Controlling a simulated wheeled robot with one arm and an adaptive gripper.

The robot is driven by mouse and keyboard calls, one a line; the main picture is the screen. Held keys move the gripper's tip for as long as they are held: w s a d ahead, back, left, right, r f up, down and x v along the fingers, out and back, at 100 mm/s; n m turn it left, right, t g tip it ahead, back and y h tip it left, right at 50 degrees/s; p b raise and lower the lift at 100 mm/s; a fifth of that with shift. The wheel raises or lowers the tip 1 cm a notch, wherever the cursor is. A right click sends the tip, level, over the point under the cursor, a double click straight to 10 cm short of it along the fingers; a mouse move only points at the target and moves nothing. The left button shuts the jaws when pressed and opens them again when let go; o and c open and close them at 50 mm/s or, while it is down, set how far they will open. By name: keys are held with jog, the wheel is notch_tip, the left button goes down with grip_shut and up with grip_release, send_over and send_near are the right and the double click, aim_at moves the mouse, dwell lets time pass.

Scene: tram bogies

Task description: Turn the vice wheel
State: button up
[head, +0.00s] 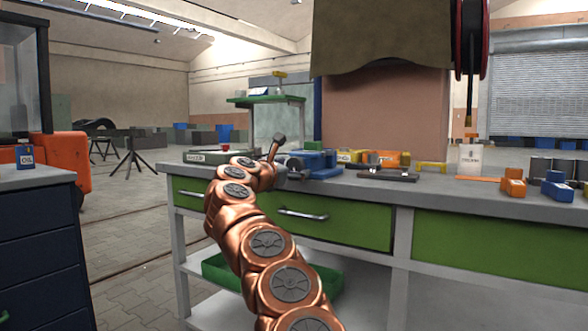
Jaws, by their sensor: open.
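A blue vice (318,164) stands on the grey top of the workbench, near its left end. My copper arm reaches up to the bench edge, and my gripper (284,171) is at the near left side of the vice. The gripper is small and dark here, and it looks open. The vice wheel cannot be made out clearly; the gripper and arm end cover that side. I cannot tell whether the gripper touches it. A dark stick with a thick head (277,147) rises tilted just behind the arm's end; I cannot tell what it belongs to.
The workbench (403,185) has green drawers and a green tray (213,270) on its lower shelf. Yellow and orange boxes (385,158) and a dark flat tool stand right of the vice. A dark cabinet (38,240) is at left. The floor between is clear.

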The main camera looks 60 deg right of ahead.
jog(key=shift+s+a+r, duration=0.1)
jog(key=shift+a, duration=0.95)
jog(key=a, duration=0.8)
jog(key=shift+s+a, duration=0.2)
jog(key=shift+a, duration=0.2)
